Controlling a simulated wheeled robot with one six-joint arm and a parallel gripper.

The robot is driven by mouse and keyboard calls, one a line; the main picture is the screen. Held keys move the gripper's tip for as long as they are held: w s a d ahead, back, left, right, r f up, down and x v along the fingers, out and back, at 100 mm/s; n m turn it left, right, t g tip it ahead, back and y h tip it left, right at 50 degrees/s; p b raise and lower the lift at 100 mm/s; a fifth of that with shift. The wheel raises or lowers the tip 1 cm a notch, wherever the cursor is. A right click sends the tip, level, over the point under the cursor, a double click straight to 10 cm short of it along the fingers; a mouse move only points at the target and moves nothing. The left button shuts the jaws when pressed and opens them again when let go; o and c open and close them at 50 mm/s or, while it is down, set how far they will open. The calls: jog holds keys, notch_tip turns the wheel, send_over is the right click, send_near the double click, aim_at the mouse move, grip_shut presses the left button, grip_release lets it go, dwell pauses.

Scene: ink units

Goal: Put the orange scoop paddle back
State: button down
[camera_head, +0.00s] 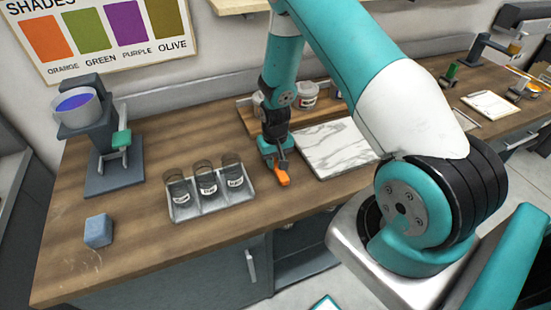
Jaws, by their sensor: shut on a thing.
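My gripper (274,161) is at the middle of the counter, pointing down, between the tray of jars and the marble slab. It is shut on the orange scoop paddle (281,177), whose orange end sticks out below and toward the front edge. Part of the paddle is hidden by the fingers. I cannot tell whether the paddle touches the counter. A wooden tray or rack (245,112) lies behind my gripper, with a white labelled tub (306,95) on it; my arm covers part of it.
A metal tray (183,214) with 3 dark labelled jars stands left of my gripper. A white marble slab (337,148) lies to the right. A grey machine (113,178) with a blue-filled bowl stands far left. A blue block (98,231) sits near the front edge. A shade chart (105,36) hangs behind.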

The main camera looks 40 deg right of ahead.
jog(key=shift+f, duration=0.3)
jog(key=c, duration=0.9)
grip_release()
notch_tip(320, 180, up, 12)
jog(key=b, duration=0.4)
jog(key=s+a+r+n+y, duration=0.1)
jog(key=s+a+r+n, duration=0.2)
jog(key=a+r, duration=0.55)
jog(key=s+a+r+n+y, duration=0.1)
jog(key=s+a+r+n, duration=0.1)
jog(key=s+a+r, duration=0.2)
jog(key=s+a+r+n+y, duration=0.1)
jog(key=s+a+r+n, duration=0.2)
jog(key=s, duration=0.6)
jog(key=s+a+r+n+y, duration=0.1)
jog(key=s+a+r+n, duration=0.1)
jog(key=s+a+r, duration=0.2)
jog(key=shift+s+a+r, duration=0.15)
jog(key=shift+s+a, duration=0.45)
jog(key=shift+a, duration=0.15)
jog(key=shift+s+a+r, duration=0.15)
jog(key=shift+s+a, duration=0.4)
jog(key=shift+a, duration=0.2)
